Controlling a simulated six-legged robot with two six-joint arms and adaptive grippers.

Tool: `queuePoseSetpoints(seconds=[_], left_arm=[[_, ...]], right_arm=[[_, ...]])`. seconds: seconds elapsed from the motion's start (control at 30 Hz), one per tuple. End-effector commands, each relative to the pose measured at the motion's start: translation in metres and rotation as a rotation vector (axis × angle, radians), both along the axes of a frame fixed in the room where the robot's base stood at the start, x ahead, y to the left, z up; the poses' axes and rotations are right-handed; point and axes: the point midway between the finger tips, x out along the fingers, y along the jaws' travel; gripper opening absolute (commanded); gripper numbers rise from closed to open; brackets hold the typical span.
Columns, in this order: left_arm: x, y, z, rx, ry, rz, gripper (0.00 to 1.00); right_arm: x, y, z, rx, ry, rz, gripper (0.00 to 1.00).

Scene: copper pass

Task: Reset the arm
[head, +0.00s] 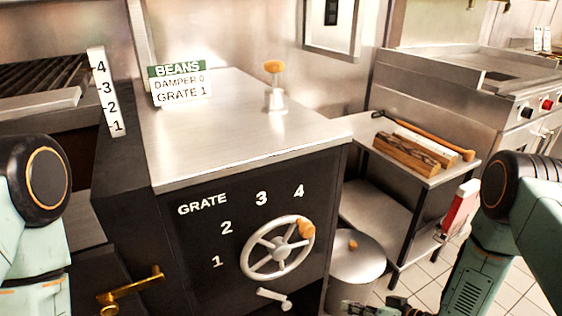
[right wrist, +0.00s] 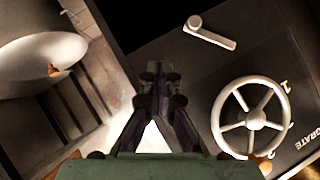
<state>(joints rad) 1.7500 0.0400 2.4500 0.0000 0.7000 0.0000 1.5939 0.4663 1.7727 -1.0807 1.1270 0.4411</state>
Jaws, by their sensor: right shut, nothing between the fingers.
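My right arm comes in from the right in the head view, bent downward. Its gripper (head: 376,307) shows only partly at the bottom edge, in front of the lidded metal bin. In the right wrist view the right gripper (right wrist: 160,92) has its fingers together with nothing between them. It is apart from the spoked handwheel (right wrist: 250,117), which is to its right there. My left arm stands at the left edge of the head view; its gripper is out of the picture.
The handwheel (head: 277,247) with a wooden knob sits on the black cabinet front, its knob near 4. A small lever (head: 274,297) is below it. A brass handle (head: 130,290) juts out at lower left. A metal bin (head: 356,262) and a steel shelf (head: 385,213) stand right.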

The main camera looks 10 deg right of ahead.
Motion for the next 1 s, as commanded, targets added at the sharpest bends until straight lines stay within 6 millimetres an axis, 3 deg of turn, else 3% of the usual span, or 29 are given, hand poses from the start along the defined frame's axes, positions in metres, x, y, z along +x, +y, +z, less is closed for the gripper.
queuePoseSetpoints(seconds=[0.07, 0.17, 0.37, 0.47, 0.6, 0.7, 0.8, 1.0], left_arm=[[0.000, 0.000, 0.000, 0.000, 0.000, 0.000, 0.40], [0.000, 0.000, 0.000, 0.000, 0.000, 0.000, 0.40], [0.000, 0.000, 0.009, 0.000, 0.000, 0.000, 0.40], [0.000, 0.000, 0.015, 0.000, 0.000, 0.000, 0.40], [0.000, 0.000, 0.024, 0.000, 0.000, 0.000, 0.40], [0.000, 0.000, 0.030, 0.000, 0.000, 0.000, 0.40], [0.000, 0.000, 0.034, 0.000, 0.000, 0.000, 0.40], [0.000, 0.000, 0.035, 0.000, 0.000, 0.000, 0.40]], right_arm=[[-0.003, -0.007, -0.009, -0.059, 0.014, -0.014, 0.00], [-0.028, -0.013, -0.028, -0.139, 0.117, -0.077, 0.00], [-0.115, -0.001, -0.043, -0.318, 0.428, -0.138, 0.00], [-0.170, 0.005, -0.034, -0.410, 0.594, -0.138, 0.00], [-0.241, 0.006, -0.005, -0.536, 0.793, -0.129, 0.00], [-0.272, 0.004, 0.019, -0.603, 0.868, -0.126, 0.00], [-0.274, 0.005, 0.030, -0.630, 0.863, -0.104, 0.00], [-0.268, 0.006, 0.031, -0.633, 0.845, -0.098, 0.00]])
